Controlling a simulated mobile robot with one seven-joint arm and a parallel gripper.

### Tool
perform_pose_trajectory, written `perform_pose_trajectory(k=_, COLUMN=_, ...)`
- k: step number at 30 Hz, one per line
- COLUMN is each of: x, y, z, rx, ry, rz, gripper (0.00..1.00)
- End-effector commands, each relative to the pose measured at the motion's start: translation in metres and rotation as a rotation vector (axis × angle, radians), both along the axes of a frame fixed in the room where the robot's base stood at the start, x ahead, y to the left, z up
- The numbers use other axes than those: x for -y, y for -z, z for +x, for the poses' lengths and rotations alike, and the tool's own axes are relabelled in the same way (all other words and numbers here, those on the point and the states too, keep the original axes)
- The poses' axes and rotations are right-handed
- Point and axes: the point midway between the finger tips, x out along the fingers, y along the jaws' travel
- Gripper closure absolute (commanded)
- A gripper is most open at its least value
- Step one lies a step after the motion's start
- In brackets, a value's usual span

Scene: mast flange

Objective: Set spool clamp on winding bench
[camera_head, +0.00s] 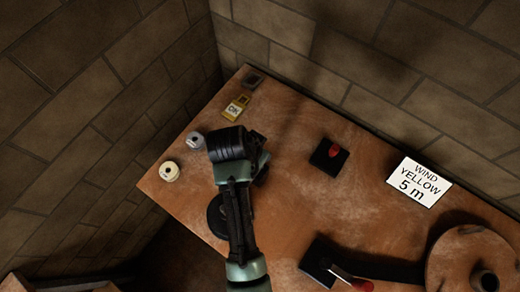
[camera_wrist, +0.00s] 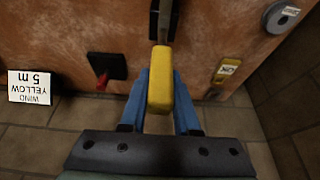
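The winding bench (camera_head: 290,190) is a worn orange-brown top against a brick wall corner. In the wrist view a yellow handle (camera_wrist: 160,92) reaches from a dark mount (camera_wrist: 155,25) on the bench; which part is the spool clamp is not certain. The blue fingers of my gripper (camera_wrist: 161,85) lie along both sides of the handle with no visible gap, and seem closed on it. In the head view my gripper (camera_head: 232,143) is over the left part of the bench and hides the handle.
A black plate with a red switch (camera_head: 333,150), a WIND YELLOW 5 m sign (camera_head: 419,182), a red-tipped lever (camera_head: 350,278) and a large round spool (camera_head: 455,255) are to the right. A yellow tag (camera_head: 236,108), grey spool (camera_head: 195,141) and white spool (camera_head: 169,171) are at the left.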

Motion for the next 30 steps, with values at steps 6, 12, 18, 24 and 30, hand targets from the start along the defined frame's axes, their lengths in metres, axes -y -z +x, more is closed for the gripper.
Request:
perform_pose_trajectory(k=6, x=0.0001, y=-0.0002, z=0.0000, rx=-0.001, ry=0.000, rz=-0.001, gripper=1.00)
perform_pose_trajectory(k=12, x=0.0000, y=-0.0003, z=-0.0002, rx=-0.001, ry=0.000, rz=-0.001, gripper=1.00)
perform_pose_trajectory(k=18, x=0.0001, y=-0.0003, z=-0.0001, rx=-0.001, ry=0.000, rz=-0.001, gripper=1.00)
perform_pose_trajectory(k=24, x=0.0001, y=-0.0004, z=-0.0002, rx=-0.001, ry=0.000, rz=-0.001, gripper=1.00)
perform_pose_trajectory(k=30, x=0.0001, y=-0.0004, z=-0.0002, rx=-0.001, ry=0.000, rz=-0.001, gripper=1.00)
